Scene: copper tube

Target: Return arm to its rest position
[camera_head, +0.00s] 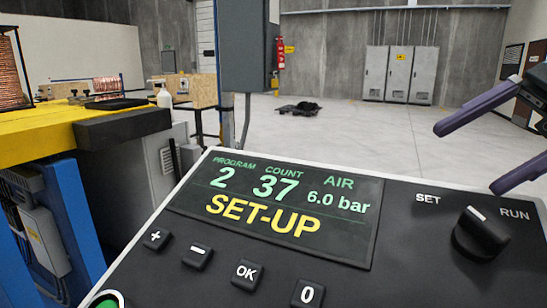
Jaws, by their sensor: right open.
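My right gripper (465,159) comes in from the right edge with two purple fingers spread apart and nothing between them. It appears above the right part of the control panel, up from the black rotary knob (482,234), and looks apart from it. The knob's white mark points up and left, toward the SET label. The panel's display (275,210) reads program 2, count 37, air 6.0 bar and SET-UP. My left gripper is not in view.
Panel buttons (247,275) lie below the display, with a green one (104,300) at lower left. A yellow-topped bench (40,135) with a blue frame stands left.

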